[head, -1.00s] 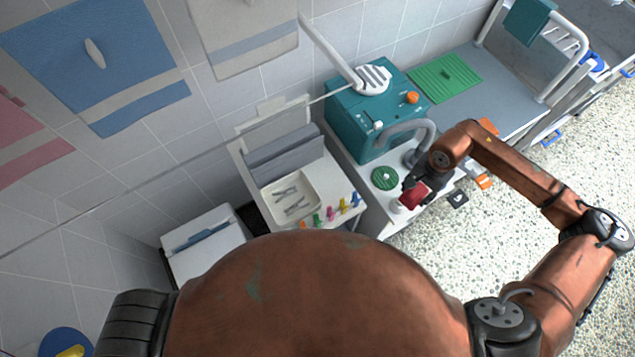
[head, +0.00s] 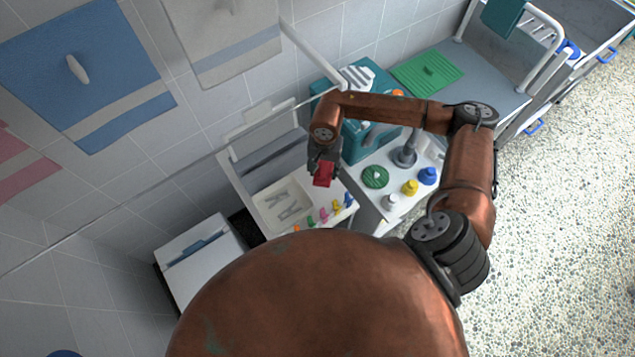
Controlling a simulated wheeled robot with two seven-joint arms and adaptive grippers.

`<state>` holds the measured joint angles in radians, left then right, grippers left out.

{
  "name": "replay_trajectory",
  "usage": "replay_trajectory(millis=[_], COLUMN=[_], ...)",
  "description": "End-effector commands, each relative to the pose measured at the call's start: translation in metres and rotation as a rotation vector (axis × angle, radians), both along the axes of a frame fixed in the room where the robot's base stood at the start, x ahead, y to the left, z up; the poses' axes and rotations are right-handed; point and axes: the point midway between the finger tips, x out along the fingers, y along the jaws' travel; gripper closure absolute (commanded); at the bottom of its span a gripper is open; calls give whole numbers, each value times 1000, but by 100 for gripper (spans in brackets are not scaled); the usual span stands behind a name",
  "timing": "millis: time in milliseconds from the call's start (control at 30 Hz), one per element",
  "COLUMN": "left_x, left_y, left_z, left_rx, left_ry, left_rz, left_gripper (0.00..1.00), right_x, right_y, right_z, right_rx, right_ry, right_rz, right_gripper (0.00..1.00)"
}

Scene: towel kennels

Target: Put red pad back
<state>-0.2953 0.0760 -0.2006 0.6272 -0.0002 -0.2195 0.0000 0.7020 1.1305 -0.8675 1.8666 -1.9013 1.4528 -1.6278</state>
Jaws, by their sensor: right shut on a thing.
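The red pad (head: 323,175) is a small dark red block. My right gripper (head: 322,163) is shut on it and holds it up, in the picture over the right edge of the white station that carries the cream tray (head: 284,204). The pad appears to be in the air, though its exact height is hard to judge. My left gripper is not in view.
A counter right of the pad holds a green disc (head: 375,176) and white (head: 391,202), yellow (head: 410,187) and blue (head: 428,175) items. Small coloured pegs (head: 324,215) line the station's front edge. A teal box (head: 357,139) stands behind, partly hidden by my arm.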

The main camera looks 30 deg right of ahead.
Motion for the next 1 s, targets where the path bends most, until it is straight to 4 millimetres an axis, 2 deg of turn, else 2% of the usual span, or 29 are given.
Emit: replay_trajectory(millis=[133, 533, 933, 967, 1000], left_x=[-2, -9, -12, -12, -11], left_y=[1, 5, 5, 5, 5], left_z=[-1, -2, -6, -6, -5], left_rx=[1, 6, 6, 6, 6], left_ry=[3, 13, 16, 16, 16], left_rz=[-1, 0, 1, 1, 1], left_gripper=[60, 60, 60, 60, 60], right_x=[0, 1, 1, 1, 1], right_y=[1, 2, 2, 2, 2], right_z=[-29, -77, -83, -83, -82], right_rx=[1, 1, 1, 1, 1], right_ry=[3, 1, -1, -1, -1], right_rz=[1, 3, 4, 4, 4], right_gripper=[80, 80, 80, 57, 54])
